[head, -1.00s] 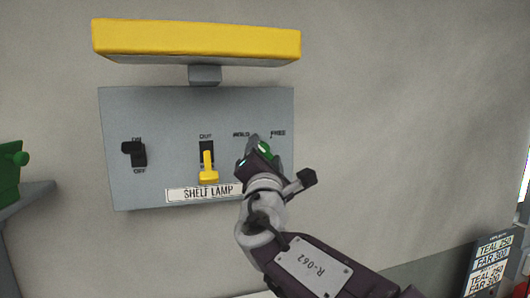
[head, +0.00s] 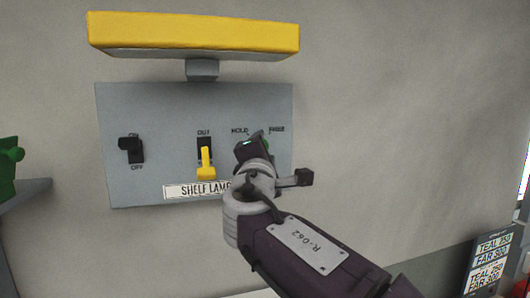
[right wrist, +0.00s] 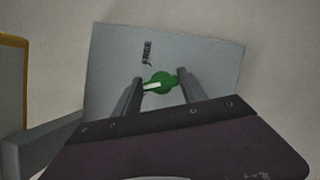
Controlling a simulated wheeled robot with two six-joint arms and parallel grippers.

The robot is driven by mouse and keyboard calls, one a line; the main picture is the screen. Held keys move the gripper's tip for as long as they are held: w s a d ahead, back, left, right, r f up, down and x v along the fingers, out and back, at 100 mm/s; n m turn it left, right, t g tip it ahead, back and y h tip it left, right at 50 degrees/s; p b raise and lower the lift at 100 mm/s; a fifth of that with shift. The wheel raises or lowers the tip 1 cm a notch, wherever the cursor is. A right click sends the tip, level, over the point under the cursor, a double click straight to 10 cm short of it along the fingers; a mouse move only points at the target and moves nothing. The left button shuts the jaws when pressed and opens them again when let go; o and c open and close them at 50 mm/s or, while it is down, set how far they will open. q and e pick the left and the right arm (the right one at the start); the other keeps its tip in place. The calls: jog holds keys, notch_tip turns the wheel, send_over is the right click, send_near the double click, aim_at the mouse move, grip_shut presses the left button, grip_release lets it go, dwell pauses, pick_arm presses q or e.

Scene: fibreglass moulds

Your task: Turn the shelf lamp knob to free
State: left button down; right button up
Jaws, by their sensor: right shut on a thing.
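The shelf lamp panel (head: 113,180) is a grey plate on the wall, with a "SHELF LAMP" label (head: 197,190). Its green knob (right wrist: 162,82) sits at the panel's right, below the HOLD and FREE marks; in the head view my gripper hides most of it. In the right wrist view its white pointer points left, and the FREE mark (right wrist: 147,52) is up and left of the knob, so the pointer is not aimed at FREE. My right gripper (right wrist: 161,85) is shut on the knob, one finger on each side. My left gripper is not in view.
A black ON/OFF switch (head: 131,149) and a yellow-handled lever (head: 206,163) under OUT share the panel. A yellow bar (head: 195,35) juts out above. A green object (head: 8,165) stands at the left edge, and a sign (head: 490,262) at the lower right.

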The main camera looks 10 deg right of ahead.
jog(key=shift+r+m+g+y+p, duration=0.2)
jog(key=shift+m+g+y+p, duration=0.35)
jog(key=shift+m, duration=1.4)
jog(key=shift+r+m+g+y+p, duration=0.2)
jog(key=shift+m+g+p, duration=0.6)
jog(key=shift+m, duration=1.1)
jog(key=shift+r+m+g+y+p, duration=0.15)
jog(key=shift+m+g+y+p, duration=0.5)
jog(key=shift+m, duration=1.3)
jog(key=o, duration=1.4)
jog(key=shift+c, duration=0.2)
jog(key=b+v, duration=0.2)
jog(key=v, duration=0.6)
